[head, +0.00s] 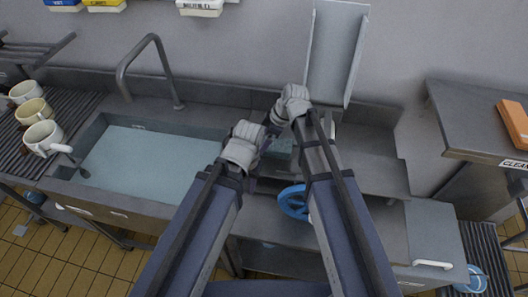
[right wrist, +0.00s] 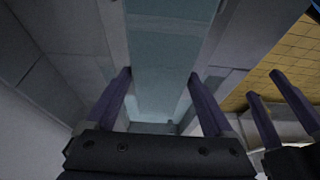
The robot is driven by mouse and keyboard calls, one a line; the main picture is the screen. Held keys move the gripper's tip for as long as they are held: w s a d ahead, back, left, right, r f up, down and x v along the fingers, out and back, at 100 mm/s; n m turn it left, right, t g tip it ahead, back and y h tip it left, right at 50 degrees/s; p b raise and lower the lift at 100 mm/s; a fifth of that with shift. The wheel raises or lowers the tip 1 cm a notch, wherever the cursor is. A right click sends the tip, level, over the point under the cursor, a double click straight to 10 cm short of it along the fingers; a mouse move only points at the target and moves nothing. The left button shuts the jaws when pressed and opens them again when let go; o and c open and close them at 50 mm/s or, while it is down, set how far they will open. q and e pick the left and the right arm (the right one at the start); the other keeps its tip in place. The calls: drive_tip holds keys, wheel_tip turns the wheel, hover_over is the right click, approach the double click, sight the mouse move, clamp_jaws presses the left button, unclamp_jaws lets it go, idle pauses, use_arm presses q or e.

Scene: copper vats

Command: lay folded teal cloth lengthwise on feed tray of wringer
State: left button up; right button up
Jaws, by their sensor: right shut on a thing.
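My right gripper (head: 284,112) reaches in at the centre of the head view, and its fingers (right wrist: 160,75) stand apart around a pale teal strip in the right wrist view. This strip looks like the folded teal cloth (right wrist: 163,85); its edges blend with the teal water beyond. My left gripper (head: 258,142) is just in front of the right one. Its two fingers (right wrist: 266,86) show apart with nothing seen between them. The wringer's blue handwheel (head: 293,201) shows between my forearms. Its rollers and feed tray are hidden or cannot be told apart.
A water-filled sink (head: 140,165) with a curved tap (head: 150,50) lies left. Several mugs (head: 33,112) stand on the rack at far left. A tall grey panel (head: 335,55) rises behind my grippers. A side table (head: 470,115) with an orange cloth stack (head: 514,122) is at right.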

wheel_tip(320, 180, down, 4)
drive_tip(key=b, duration=0.3)
drive_tip(key=shift+r+b, duration=0.2)
drive_tip(key=shift+b, duration=0.15)
drive_tip(key=shift+f, duration=0.15)
drive_tip(key=o, duration=1.3)
drive_tip(key=shift+r, duration=0.25)
drive_tip(key=p+v, duration=1)
drive_tip(key=v, duration=0.1)
drive_tip(key=shift+s+a+r, duration=0.1)
drive_tip(key=shift+a, duration=0.05)
drive_tip(key=shift+d+r+p, duration=0.25)
drive_tip(key=shift+r+p, duration=0.1)
drive_tip(key=shift+p, duration=0.2)
